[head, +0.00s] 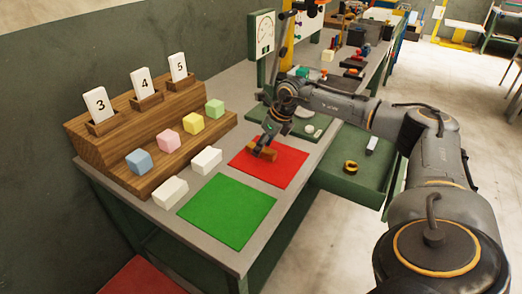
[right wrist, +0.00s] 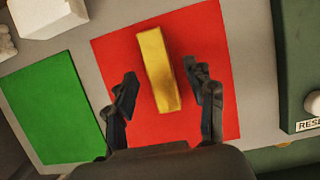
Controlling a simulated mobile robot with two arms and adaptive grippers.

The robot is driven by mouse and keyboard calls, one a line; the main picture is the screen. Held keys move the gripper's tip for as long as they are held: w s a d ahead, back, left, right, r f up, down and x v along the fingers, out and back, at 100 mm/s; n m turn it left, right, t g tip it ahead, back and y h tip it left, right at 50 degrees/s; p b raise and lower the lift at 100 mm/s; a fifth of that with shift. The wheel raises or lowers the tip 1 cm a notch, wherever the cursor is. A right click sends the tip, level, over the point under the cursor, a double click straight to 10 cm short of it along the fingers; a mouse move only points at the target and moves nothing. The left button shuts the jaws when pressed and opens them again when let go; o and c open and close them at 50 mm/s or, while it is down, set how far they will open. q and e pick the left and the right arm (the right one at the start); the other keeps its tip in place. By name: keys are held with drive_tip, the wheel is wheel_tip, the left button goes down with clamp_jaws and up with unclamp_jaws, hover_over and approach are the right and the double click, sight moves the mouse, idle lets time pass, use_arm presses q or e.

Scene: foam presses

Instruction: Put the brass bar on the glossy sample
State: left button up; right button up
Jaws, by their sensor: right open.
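The brass bar (right wrist: 158,70) is a golden rectangular block lying on the red mat (right wrist: 120,50). In the head view the bar (head: 267,154) looks brown and is partly behind the gripper. My right gripper (right wrist: 163,82) is open, with one finger on each side of the bar and a gap on both sides. In the head view my right gripper (head: 262,146) is low over the red mat. Several foam cubes, blue (head: 138,161), pink (head: 167,140), yellow (head: 193,123) and green (head: 214,109), sit on a wooden stand. I cannot tell which sample is glossy. My left gripper is out of view.
Two white blocks (head: 170,192) (head: 206,160) lie in front of the wooden stand (head: 110,153) with its numbered cards. A green mat (head: 228,210) is bare. A dark green unit with a RESET label (right wrist: 303,90) stands right of the red mat.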

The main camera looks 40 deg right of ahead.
drive_tip(key=shift+w+f, duration=0.15)
drive_tip(key=shift+f, duration=0.25)
drive_tip(key=shift+f, duration=0.2)
idle(0.3)
clamp_jaws()
drive_tip(key=shift+r, duration=0.1)
